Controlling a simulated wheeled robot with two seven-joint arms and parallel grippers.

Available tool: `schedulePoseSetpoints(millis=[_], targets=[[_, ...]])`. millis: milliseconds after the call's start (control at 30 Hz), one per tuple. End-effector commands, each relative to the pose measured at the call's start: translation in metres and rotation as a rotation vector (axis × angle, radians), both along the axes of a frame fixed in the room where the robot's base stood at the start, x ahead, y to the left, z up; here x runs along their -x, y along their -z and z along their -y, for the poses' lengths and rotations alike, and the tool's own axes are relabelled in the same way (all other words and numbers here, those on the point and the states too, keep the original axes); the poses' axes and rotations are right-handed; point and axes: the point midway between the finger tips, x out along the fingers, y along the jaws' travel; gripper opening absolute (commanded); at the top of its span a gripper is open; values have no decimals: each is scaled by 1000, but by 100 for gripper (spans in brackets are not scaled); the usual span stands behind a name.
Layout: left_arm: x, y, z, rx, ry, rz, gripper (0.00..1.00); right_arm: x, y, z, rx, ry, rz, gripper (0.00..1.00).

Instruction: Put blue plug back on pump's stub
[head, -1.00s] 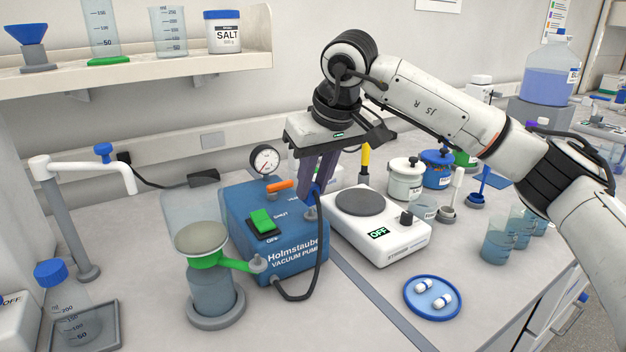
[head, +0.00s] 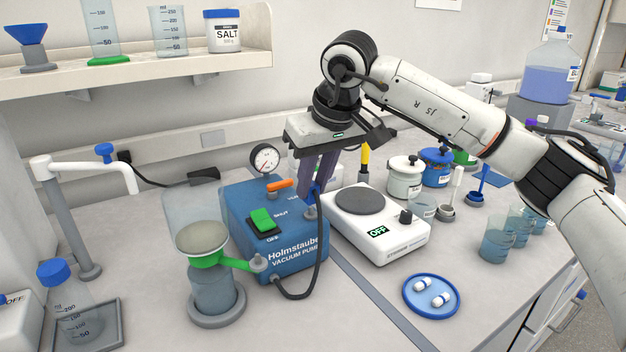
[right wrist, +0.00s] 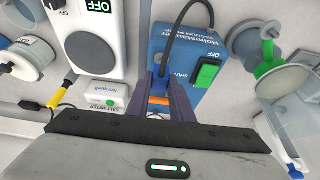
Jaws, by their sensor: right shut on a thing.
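The blue vacuum pump (head: 284,240) stands on the bench, with a green switch and an orange lever on top. My right gripper (head: 312,191) points down over the pump's back right corner, its dark purple fingers shut on the blue plug (head: 317,188). The plug is mostly hidden by the fingers; a bit of blue shows between the fingertips in the right wrist view (right wrist: 162,74). A grey stub (head: 311,213) shows at the pump's top corner, just below the fingertips. I cannot tell whether plug and stub touch. My left gripper is not in view.
A black hose (head: 325,250) loops down the pump's right side. A white hotplate (head: 378,228) stands close on the right, a filter flask (head: 214,285) in front left, and a pressure gauge (head: 265,158) at the pump's back. A blue dish (head: 414,302) lies front right.

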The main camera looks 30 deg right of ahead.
Motion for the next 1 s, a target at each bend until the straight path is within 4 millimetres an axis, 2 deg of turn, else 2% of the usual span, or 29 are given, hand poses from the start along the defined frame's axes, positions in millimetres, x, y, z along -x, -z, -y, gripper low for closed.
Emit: schedulePoseSetpoints(millis=[1000], targets=[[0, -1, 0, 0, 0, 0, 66, 0, 6, 0, 0, 0, 0, 4]])
